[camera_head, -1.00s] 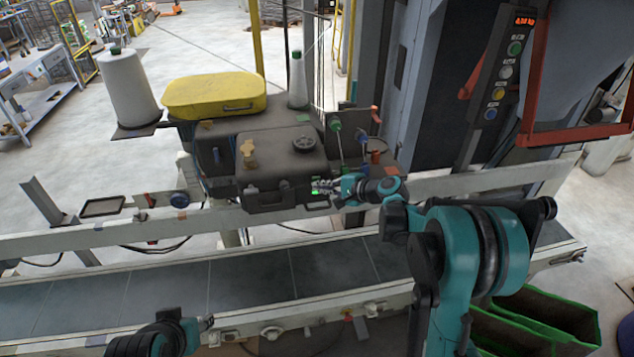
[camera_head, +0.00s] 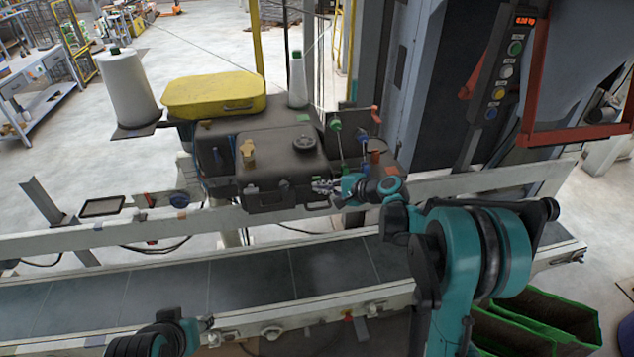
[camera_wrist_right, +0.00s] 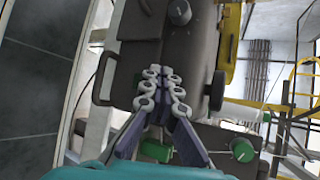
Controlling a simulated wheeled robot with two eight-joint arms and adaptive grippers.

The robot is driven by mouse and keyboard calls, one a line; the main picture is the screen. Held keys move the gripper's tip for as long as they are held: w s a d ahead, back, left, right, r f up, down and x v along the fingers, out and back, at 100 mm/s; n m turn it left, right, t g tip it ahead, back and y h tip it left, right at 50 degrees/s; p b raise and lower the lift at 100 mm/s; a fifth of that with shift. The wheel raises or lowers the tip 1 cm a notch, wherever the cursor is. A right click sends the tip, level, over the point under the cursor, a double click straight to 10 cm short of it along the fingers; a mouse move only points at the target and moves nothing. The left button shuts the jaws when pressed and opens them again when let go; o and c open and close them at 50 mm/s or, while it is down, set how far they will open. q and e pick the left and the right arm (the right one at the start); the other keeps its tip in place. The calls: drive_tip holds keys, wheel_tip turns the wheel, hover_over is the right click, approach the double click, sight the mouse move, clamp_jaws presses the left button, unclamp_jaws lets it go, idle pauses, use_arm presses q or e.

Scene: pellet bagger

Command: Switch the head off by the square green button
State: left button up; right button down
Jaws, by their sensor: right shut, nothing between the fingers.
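The head (camera_head: 275,165) is a dark grey machine on the stand behind the conveyor, with a handle-like bar along its lower front. My right gripper (camera_head: 322,187) is shut and empty at the head's right front edge. In the right wrist view the closed fingertips (camera_wrist_right: 162,76) lie in front of the dark housing (camera_wrist_right: 150,50); I cannot tell if they touch it. No green glow shows by the fingertips. Only part of my left arm shows at the bottom; its gripper is out of view.
A yellow case (camera_head: 215,95) and white thread cones (camera_head: 130,85) stand behind the head. The conveyor belt (camera_head: 250,280) in front is empty. A button panel (camera_head: 505,75) hangs at the upper right.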

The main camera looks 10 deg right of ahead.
drive_tip(key=shift+s, duration=0.55)
drive_tip(key=shift+s, duration=0.1)
drive_tip(key=s, duration=0.5)
drive_tip(key=shift+s+b, duration=0.35)
drive_tip(key=shift+s, duration=0.05)
drive_tip(key=s+f+n+g+h+b, duration=0.1)
drive_tip(key=s+f+n+h+b, duration=0.1)
drive_tip(key=s, duration=0.7)
drive_tip(key=s+d+f+n+g+h+b, duration=0.1)
drive_tip(key=s+f+n+h+b, duration=0.2)
drive_tip(key=s+n, duration=0.4)
drive_tip(key=s+f+n+h+b, duration=0.3)
drive_tip(key=s+n, duration=0.1)
drive_tip(key=s, duration=0.8)
drive_tip(key=shift+s+d+f+n+g, duration=0.3)
drive_tip(key=shift+n+g, duration=0.1)
